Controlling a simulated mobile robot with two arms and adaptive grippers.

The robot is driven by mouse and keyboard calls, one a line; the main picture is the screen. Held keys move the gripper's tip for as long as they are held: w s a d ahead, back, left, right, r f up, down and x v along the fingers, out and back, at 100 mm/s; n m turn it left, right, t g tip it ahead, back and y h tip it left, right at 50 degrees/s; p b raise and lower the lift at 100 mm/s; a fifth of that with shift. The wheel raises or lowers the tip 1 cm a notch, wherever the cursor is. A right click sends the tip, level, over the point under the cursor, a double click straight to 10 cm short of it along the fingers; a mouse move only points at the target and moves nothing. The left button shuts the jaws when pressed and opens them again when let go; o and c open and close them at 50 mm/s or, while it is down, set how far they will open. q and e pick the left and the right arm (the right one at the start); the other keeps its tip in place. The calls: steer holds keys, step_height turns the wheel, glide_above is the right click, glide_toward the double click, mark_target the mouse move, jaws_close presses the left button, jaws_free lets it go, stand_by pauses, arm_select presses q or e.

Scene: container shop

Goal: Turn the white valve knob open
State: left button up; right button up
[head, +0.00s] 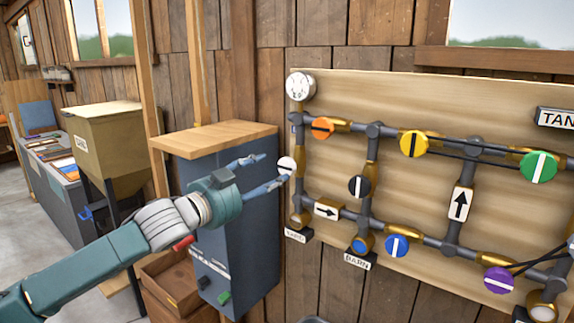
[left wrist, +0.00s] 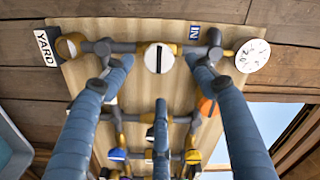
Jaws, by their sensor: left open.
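The white valve knob (head: 287,164) sits on the vertical pipe at the left edge of the wooden board, between the gauge and the YARD label. It shows more fully in the left wrist view (left wrist: 159,58), where its dark bar lies across the pipe. My left gripper (head: 275,165) is open in front of the knob. One fingertip overlaps the knob in the head view; contact cannot be told. My right gripper is out of view.
A white gauge (head: 300,87) is above the knob. Orange (head: 321,128), black (head: 359,187), yellow (head: 414,144) and blue (head: 397,246) knobs are to its right. A blue cabinet (head: 245,250) with a wooden top (head: 215,138) stands close beside my left arm.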

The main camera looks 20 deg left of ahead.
mark_target(285, 167)
arm_select(q)
steer(key=p+x, duration=0.2)
steer(key=x, duration=0.5)
steer(key=shift+w+d, duration=0.1)
steer(key=shift+w, duration=0.15)
steer(key=shift+w+d+f, duration=0.1)
steer(key=shift+w+d, duration=0.1)
steer(key=shift+w, duration=0.3)
steer(key=c, duration=1.2)
